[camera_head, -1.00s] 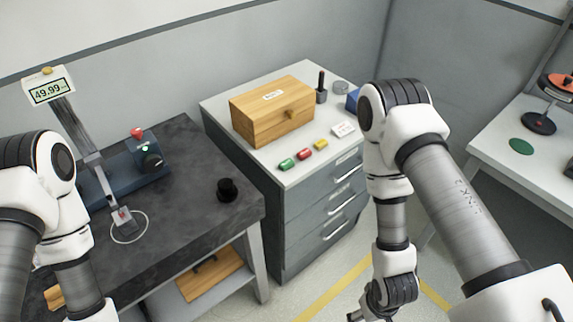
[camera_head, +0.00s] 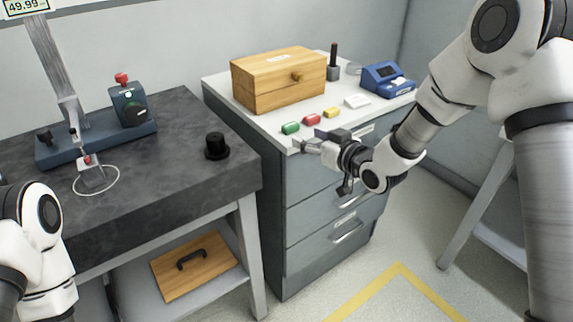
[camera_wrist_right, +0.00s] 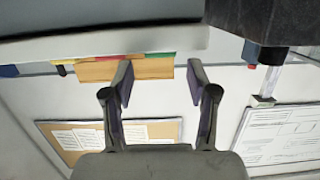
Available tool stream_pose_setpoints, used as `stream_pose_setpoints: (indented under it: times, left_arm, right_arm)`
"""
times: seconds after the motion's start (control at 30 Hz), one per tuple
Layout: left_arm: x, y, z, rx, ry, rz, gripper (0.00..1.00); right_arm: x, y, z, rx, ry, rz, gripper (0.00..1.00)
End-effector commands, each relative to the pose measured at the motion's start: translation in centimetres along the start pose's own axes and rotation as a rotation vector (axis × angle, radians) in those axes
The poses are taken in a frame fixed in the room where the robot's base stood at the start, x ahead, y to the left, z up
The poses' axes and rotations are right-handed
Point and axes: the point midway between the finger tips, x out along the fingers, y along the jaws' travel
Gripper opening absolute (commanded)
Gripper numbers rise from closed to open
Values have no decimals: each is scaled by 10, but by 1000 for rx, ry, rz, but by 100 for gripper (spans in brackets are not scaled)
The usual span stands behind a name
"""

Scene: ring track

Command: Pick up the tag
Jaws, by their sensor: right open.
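Three small coloured tags lie in a row on the white cabinet top: a green tag (camera_head: 290,128), a red tag (camera_head: 312,120) and a yellow tag (camera_head: 331,113). A white card (camera_head: 357,101) lies behind them to the right. I cannot tell which one is the tag meant. My right gripper (camera_head: 318,147) is open and empty at the cabinet's front edge, just below and in front of the coloured tags. In the right wrist view, its open fingers (camera_wrist_right: 158,82) have nothing between them. My left arm shows at lower left, but its gripper is out of view.
A wooden box (camera_head: 275,85) stands behind the tags. A blue device (camera_head: 385,80) is at the cabinet's back right. The drawer cabinet (camera_head: 305,215) is below the gripper. The dark table (camera_head: 150,190) at left carries a black knob (camera_head: 216,147) and a blue-based fixture (camera_head: 95,143).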

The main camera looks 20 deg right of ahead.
Motion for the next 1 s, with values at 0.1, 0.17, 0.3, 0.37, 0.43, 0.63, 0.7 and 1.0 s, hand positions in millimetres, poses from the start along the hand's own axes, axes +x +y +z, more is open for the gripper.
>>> stream_pose_setpoints:
  times: [0.1, 0.17, 0.3, 0.37, 0.43, 0.63, 0.7, 1.0]
  left_arm:
    - [21, 0, -1, 0, 2, 0, 55]
    - [20, 0, -1, 0, 2, 0, 55]
    - [17, 0, -1, 0, 2, 0, 55]
    - [18, 0, -1, 0, 2, 0, 55]
    - [19, 0, -1, 0, 2, 0, 55]
    - [20, 0, -1, 0, 1, 0, 55]
    - [20, 0, -1, 0, 1, 0, 55]
    - [20, 0, 0, 0, 1, 0, 55]
  right_arm:
    - [1, 2, -7, -12, 45, 6, 58]
    - [4, 2, -12, -15, 50, 6, 58]
    - [23, 2, -14, -17, 48, 6, 58]
    - [31, 1, -14, -15, 48, 6, 58]
    - [42, 0, -13, -17, 48, 5, 58]
    - [74, -1, -13, -14, 47, 6, 58]
    - [78, -1, -13, -13, 46, 7, 58]
    - [77, -1, -13, -12, 46, 7, 20]
